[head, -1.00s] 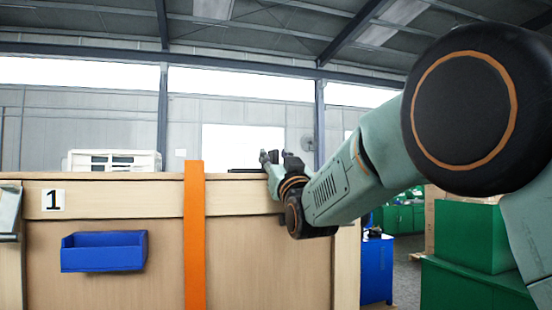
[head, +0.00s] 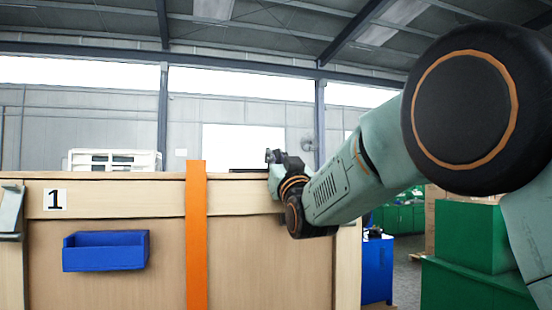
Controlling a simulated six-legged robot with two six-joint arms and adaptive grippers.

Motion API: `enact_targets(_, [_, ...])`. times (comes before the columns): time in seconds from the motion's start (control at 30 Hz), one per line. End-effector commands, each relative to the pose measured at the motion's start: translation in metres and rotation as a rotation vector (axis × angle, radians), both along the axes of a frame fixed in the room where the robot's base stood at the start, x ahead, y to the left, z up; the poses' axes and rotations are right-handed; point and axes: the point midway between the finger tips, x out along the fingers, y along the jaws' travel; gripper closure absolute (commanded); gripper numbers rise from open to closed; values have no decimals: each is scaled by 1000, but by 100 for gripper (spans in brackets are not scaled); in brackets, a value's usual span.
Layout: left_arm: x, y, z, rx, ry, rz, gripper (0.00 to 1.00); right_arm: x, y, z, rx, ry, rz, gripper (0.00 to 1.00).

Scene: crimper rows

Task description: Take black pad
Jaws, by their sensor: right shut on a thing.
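The black pad (head: 249,171) shows as a thin dark strip on the top edge of the wooden bench, just right of the orange strip. My right arm reaches in from the right, and my right gripper (head: 274,157) is at the pad's right end, over the bench top. Its jaws are small and dark here and look drawn together, shut on the pad. The contact itself is partly hidden by the fingers and the bench edge. My left gripper is not in view.
A white slatted crate (head: 114,160) stands on the bench top at the left. A blue bin (head: 105,251) hangs on the bench front (head: 120,204) under a "1" label. An orange vertical strip (head: 196,235) crosses the front. Green boxes (head: 468,238) stand at the right.

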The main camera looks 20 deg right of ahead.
Motion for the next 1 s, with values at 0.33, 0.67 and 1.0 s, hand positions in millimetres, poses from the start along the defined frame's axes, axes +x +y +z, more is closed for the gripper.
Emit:
enact_targets(0.33, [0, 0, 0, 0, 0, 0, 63, 0, 0, 21, 0, -4, 0, 100])
enact_targets(0.67, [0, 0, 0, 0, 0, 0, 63, 0, 0, 44, 0, -4, 0, 100])
enact_targets(1.0, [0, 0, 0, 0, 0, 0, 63, 0, 0, 51, 0, -1, 0, 100])
